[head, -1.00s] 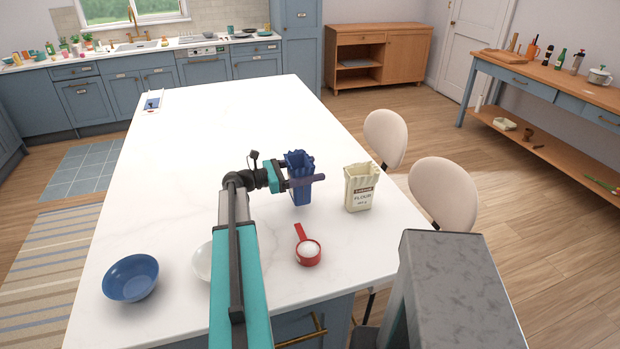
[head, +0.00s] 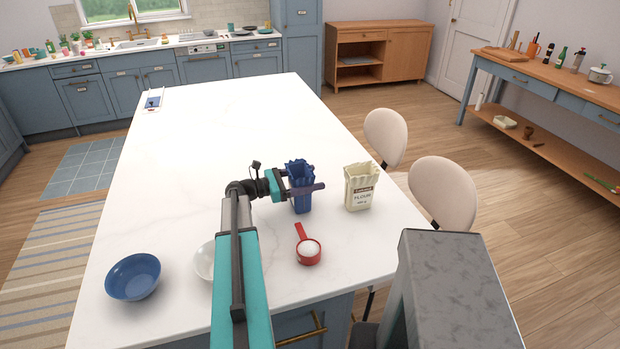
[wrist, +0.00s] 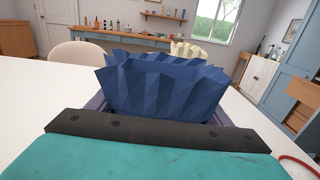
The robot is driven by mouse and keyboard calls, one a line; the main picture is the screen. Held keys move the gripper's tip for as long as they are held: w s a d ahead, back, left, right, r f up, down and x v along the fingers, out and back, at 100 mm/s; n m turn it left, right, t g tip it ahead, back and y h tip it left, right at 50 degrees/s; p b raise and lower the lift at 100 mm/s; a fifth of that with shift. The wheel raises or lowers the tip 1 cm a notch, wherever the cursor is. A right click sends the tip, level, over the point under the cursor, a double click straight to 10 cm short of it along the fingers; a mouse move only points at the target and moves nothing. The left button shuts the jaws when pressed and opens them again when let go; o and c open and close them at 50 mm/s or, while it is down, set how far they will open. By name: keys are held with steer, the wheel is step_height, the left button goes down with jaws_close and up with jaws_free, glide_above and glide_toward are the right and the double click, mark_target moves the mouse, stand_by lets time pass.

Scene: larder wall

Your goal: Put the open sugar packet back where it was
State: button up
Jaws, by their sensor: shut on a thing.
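The open blue packet (head: 300,197), which I take to be the sugar, is upright with a crimped open top, over the white island top. My gripper (head: 305,190) is shut on it, with a finger across its front. In the wrist view the blue packet (wrist: 165,85) fills the middle, above the dark gripper edge. I cannot tell for sure whether its base touches the counter. No label shows on it.
A cream flour packet (head: 360,190) stands just right of the blue one. A red scoop (head: 308,250) with white contents lies in front. A blue bowl (head: 133,277) and a partly hidden white bowl (head: 206,262) are at left.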

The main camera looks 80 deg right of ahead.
mark_target(291, 182)
steer(key=shift+f, duration=0.1)
steer(key=o, duration=1.3)
steer(key=shift+o, duration=0.2)
steer(key=b+v, duration=0.3)
steer(key=v, duration=0.9)
steer(key=shift+b, duration=0.35)
